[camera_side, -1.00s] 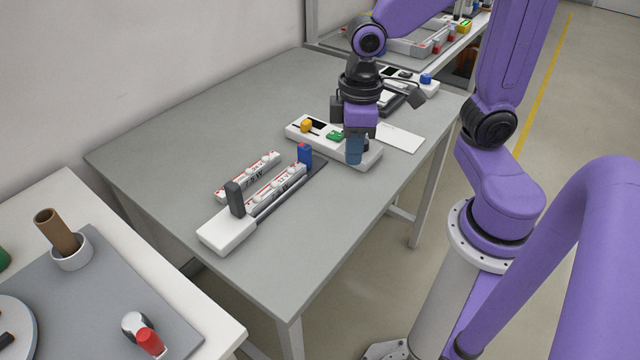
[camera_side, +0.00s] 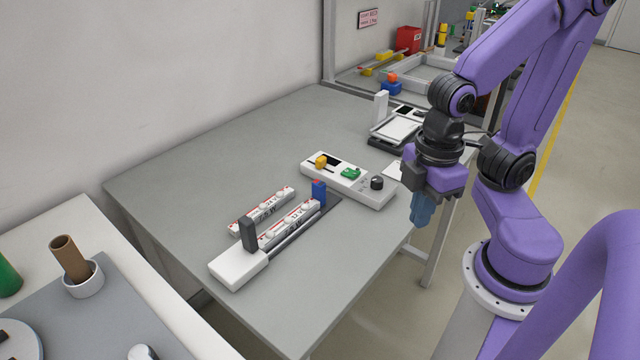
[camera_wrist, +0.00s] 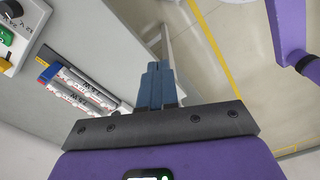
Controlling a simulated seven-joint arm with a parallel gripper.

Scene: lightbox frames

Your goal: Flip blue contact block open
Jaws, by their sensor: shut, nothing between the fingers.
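The blue contact block (camera_side: 319,193) stands upright at the far end of the battery holder (camera_side: 238,268), which has a dark post (camera_side: 249,234) at its near end. A white and red battery (camera_side: 290,226) lies in the holder between post and block. A second similar battery (camera_side: 262,212) lies beside the holder on the table. My gripper (camera_side: 420,220) is shut and empty, pointing down near the table's right edge, well to the right of the block. In the wrist view, its blue fingers (camera_wrist: 155,75) are together over the floor, and the blue block (camera_wrist: 48,72) shows at left.
The table (camera_side: 200,175) is bare on the left. A second bench (camera_side: 125,335) is at lower left.

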